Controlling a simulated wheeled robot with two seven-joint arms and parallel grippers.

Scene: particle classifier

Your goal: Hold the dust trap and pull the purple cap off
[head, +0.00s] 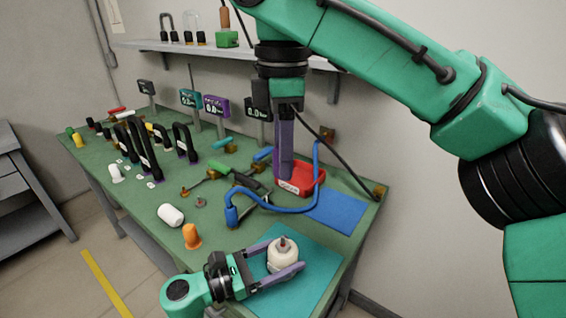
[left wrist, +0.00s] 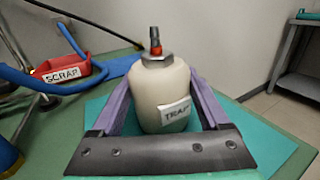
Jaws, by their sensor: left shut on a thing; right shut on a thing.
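The dust trap (head: 283,256) is a cream bottle labelled TRAP, upright above the teal mat; it also shows in the left wrist view (left wrist: 165,92). My left gripper (head: 285,255) is shut around its body, a finger on each side.
A blue hose (head: 275,208) curves across the bench beside a blue mat (head: 338,212). An orange piece (head: 192,237) and a white cylinder (head: 171,215) stand left of the trap. Several black-handled locks and small displays fill the back left.

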